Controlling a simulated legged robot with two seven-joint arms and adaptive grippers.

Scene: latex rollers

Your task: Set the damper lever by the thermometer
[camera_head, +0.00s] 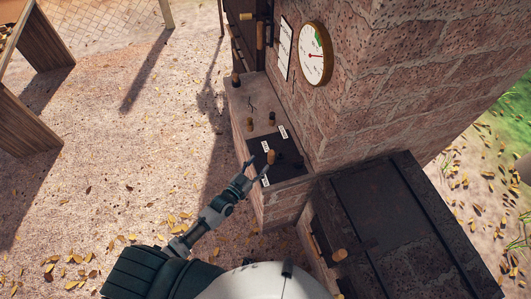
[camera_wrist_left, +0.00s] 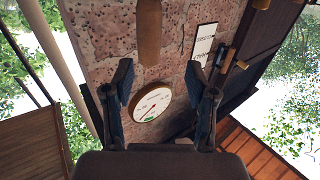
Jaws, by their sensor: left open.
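The damper lever has a wooden handle (camera_head: 271,157) standing on a dark plate (camera_head: 258,143) with small white labels on the ledge. The handle also shows in the left wrist view (camera_wrist_left: 148,32). The round thermometer (camera_head: 316,54) hangs on the brick wall above; its red needle points right, below a green band. It also shows in the left wrist view (camera_wrist_left: 152,102). My left gripper (camera_head: 257,168) is open and empty, its fingers pointing at the handle from the near left. In the left wrist view the handle is ahead, roughly between the fingertips. Contact cannot be told.
A white notice (camera_head: 285,48) hangs left of the thermometer. Small knobs (camera_head: 250,124) stand farther back on the ledge. A dark metal box (camera_head: 395,220) with a wooden handle (camera_head: 340,255) is at the lower right. The ground left of the ledge is open.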

